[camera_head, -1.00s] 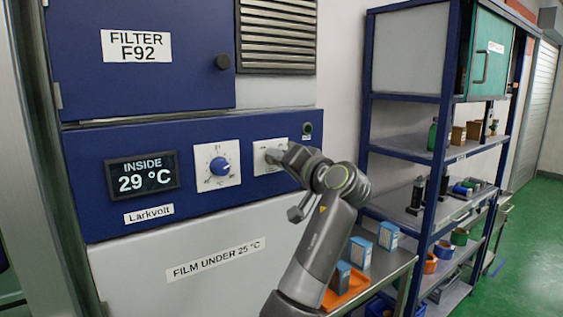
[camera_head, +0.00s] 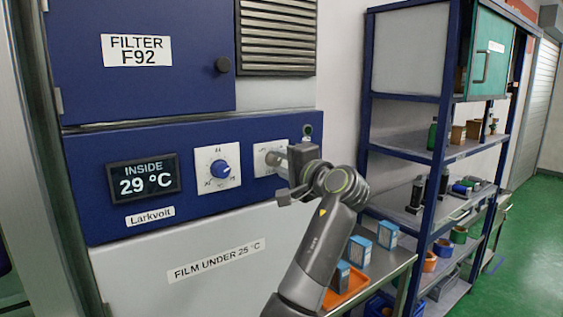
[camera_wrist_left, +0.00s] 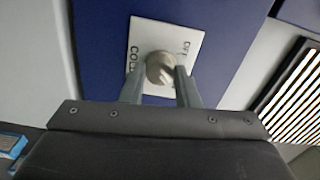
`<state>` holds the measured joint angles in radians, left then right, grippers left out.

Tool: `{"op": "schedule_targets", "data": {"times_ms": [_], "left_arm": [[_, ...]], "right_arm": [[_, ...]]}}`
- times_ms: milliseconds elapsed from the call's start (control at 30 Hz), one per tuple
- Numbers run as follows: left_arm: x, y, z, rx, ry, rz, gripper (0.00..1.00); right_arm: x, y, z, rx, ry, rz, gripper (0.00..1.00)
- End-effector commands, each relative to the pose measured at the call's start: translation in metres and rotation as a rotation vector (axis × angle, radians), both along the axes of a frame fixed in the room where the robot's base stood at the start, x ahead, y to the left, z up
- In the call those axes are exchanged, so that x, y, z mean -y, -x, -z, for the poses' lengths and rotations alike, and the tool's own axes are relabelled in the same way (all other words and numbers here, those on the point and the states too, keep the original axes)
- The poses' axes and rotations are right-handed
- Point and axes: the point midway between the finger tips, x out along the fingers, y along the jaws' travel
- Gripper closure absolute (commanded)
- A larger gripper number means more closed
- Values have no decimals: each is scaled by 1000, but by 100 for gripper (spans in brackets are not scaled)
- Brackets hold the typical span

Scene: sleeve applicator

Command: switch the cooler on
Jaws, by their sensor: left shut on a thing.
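The cooler is a blue and pale grey unit with a blue control panel (camera_head: 100,200). Its white switch plate (camera_head: 262,165) is partly covered by my left gripper (camera_head: 279,161). In the left wrist view the plate (camera_wrist_left: 187,40) carries the words COLD and OFF on opposite sides, with a round metallic knob (camera_wrist_left: 160,68) between them. My left gripper (camera_wrist_left: 160,85) is shut on this knob, a finger on each side. The knob's exact pointing is hard to read. The display (camera_head: 144,178) reads INSIDE 29 °C. My right gripper is not in view.
A blue dial (camera_head: 218,166) on a white plate sits left of the switch. A small round button or lamp (camera_head: 307,130) is above my gripper. A blue shelf rack (camera_head: 440,145) and a low table with boxes (camera_head: 360,250) stand to the right.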

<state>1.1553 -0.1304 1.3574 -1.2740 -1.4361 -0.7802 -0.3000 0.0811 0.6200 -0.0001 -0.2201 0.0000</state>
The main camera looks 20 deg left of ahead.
Motion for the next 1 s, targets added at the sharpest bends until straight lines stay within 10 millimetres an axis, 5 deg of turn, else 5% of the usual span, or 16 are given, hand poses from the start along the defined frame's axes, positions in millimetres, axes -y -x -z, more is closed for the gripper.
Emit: {"op": "schedule_targets", "data": {"times_ms": [467, 500, 633, 1000], "left_arm": [[0, 0, -1, -10, -10, 2, 94], [0, 0, -1, -10, -10, 2, 68], [0, 0, 0, -10, -9, 1, 51], [4, 2, 1, -9, -7, 1, 50]], "right_arm": [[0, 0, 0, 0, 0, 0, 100], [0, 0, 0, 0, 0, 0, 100], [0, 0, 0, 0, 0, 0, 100], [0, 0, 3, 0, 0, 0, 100]]}}
